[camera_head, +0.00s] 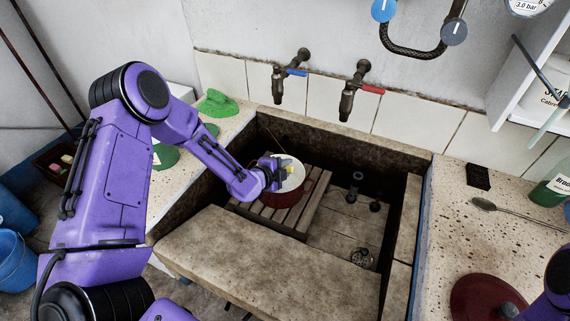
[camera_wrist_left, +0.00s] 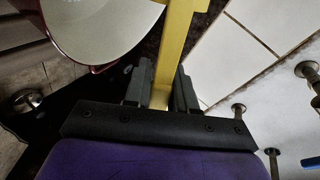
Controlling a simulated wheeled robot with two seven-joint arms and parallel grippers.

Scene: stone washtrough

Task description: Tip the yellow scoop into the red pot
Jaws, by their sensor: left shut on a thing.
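The red pot (camera_head: 286,196), pale inside, stands upright on the slatted wooden rack in the trough. In the left wrist view the pot (camera_wrist_left: 95,30) lies left of the handle, with a gap between.
The stone trough's thick front ledge (camera_head: 265,262) lies before the pot. Two taps (camera_head: 290,75) (camera_head: 355,90) stick out from the wall behind. A green cloth or brush-like thing (camera_head: 217,103) lies on the left counter. A dark red lid (camera_head: 478,298) and a spoon (camera_head: 515,214) lie on the right counter.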

